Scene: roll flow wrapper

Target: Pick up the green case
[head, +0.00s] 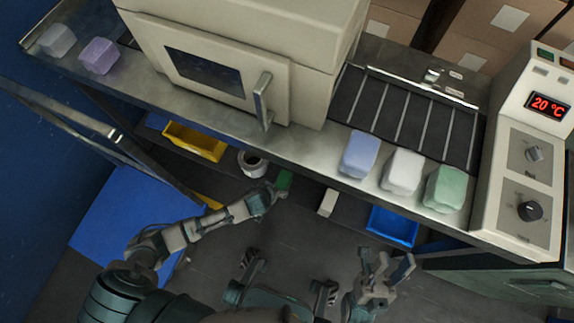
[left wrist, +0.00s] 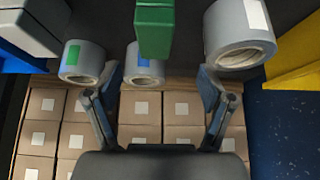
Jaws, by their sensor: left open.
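A pale green rounded case (head: 445,190) sits at the right end of a row on the metal counter, beside the control box. A smaller dark green box (head: 285,180) is on the lower shelf, and a green box shows in the left wrist view (left wrist: 154,28). My left gripper (head: 278,190) is low by the shelf; in the left wrist view (left wrist: 159,80) its fingers are apart and empty, with the green box beyond them. My right gripper (head: 386,264) is below the counter's front edge, fingers apart and empty, away from the pale green case.
A white case (head: 402,172) and blue case (head: 360,154) stand left of the pale green one. The control box (head: 520,190) bounds it on the right. A yellow bin (head: 195,142), white roll (head: 252,163) and blue bin (head: 393,226) are under the counter (head: 300,160).

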